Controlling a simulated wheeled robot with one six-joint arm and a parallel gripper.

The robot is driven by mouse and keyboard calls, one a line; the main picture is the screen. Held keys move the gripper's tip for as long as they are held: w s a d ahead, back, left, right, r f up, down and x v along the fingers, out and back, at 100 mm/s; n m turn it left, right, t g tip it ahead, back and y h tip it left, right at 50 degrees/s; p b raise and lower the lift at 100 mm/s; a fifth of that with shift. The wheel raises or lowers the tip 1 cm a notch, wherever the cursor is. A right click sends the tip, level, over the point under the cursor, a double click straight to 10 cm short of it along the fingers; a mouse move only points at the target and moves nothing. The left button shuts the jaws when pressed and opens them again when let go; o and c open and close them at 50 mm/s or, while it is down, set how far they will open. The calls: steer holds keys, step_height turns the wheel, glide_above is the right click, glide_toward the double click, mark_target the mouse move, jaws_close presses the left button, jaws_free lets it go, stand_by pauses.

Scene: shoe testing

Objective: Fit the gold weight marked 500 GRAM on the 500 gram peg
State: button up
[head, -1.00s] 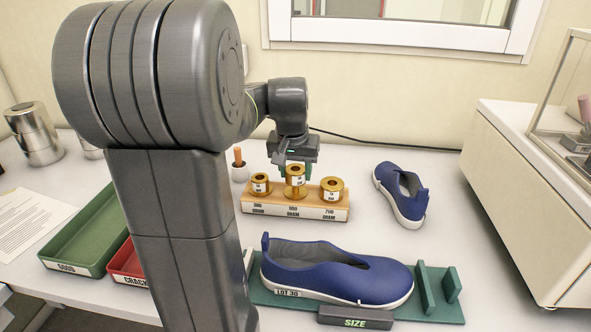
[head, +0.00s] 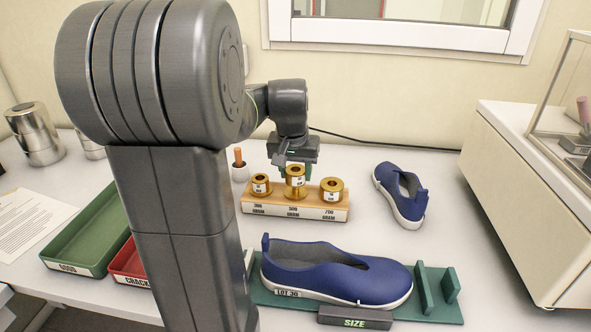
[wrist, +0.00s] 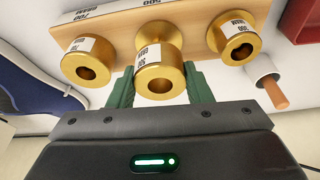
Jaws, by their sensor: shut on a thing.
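My gripper also shows in the head view (head: 296,163), just behind the weight's top.
Gold weights stand at the rack's 300 place (head: 260,185) and 700 place (head: 331,190), close on both sides. A small pot with an orange-brown handle (head: 239,158) is left of the rack. A blue shoe (head: 335,272) on a green stand is in front; another (head: 400,194) lies right.

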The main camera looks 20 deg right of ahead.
mark_target(296, 182)
steer(key=shift+f+b, duration=1.05)
steer(key=shift+f, duration=0.6)
steer(key=o, duration=1.4)
steer(key=p+v, duration=0.1)
steer(key=v, duration=1.3)
steer(key=shift+f, duration=0.1)
steer(key=b+x, duration=0.1)
steer(key=x, duration=1.3)
steer(key=shift+r+p, duration=0.35)
steer(key=shift+r, duration=0.2)
